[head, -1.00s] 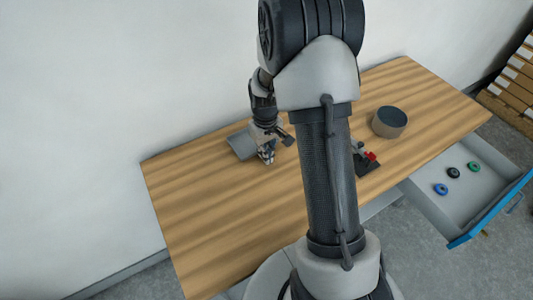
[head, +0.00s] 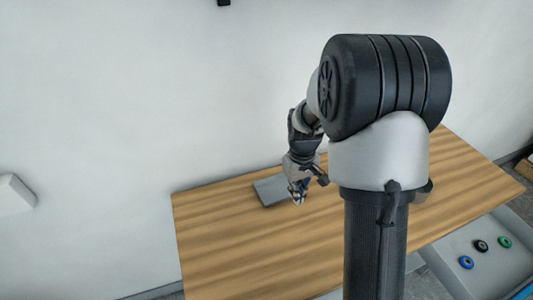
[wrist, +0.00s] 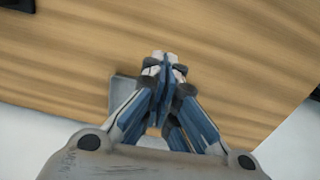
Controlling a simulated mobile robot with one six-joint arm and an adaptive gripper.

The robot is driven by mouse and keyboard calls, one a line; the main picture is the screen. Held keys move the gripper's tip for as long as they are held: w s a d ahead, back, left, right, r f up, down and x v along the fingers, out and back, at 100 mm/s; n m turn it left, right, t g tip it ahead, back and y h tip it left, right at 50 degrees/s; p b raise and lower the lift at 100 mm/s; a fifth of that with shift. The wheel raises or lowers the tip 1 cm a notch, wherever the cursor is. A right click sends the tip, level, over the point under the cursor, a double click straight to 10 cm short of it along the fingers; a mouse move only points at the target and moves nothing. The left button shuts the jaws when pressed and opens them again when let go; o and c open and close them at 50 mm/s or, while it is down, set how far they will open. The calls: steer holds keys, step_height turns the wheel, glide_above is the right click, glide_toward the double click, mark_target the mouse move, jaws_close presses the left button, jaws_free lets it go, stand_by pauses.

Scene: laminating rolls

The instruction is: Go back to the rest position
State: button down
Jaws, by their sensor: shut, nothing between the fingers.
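My gripper (head: 298,195) is shut and empty above the wooden table (head: 225,235), pointing down. It also shows in the wrist view (wrist: 165,65), fingers together over bare wood. A grey flat object (head: 268,190) lies on the table just left of and behind my gripper in the head view. Part of a grey object (wrist: 122,90) also shows beside the fingers in the wrist view. My arm hides much of the right part of the table.
An open drawer (head: 492,262) at the lower right holds a blue roll (head: 466,262), a black roll (head: 481,246) and a green roll (head: 504,242). A white wall (head: 130,100) stands behind the table. The table's left part is clear.

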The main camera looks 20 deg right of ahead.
steer(key=s+a+r+t, duration=0.1)
steer(key=s+a+r, duration=0.2)
steer(key=s+r, duration=0.35)
steer(key=s+a+r+t, duration=0.1)
steer(key=s+a+r, duration=0.25)
steer(key=r, duration=0.55)
steer(key=s+a+r+t, duration=0.1)
steer(key=s+a+r, duration=0.1)
steer(key=s, duration=0.4)
steer(key=s+a+r+m+t, duration=0.1)
steer(key=s+a+r, duration=0.1)
steer(key=s, duration=0.4)
steer(key=shift+s+a+r+t, duration=0.15)
steer(key=shift+s+a+t, duration=0.05)
steer(key=shift+a+t, duration=0.15)
steer(key=shift+s, duration=0.1)
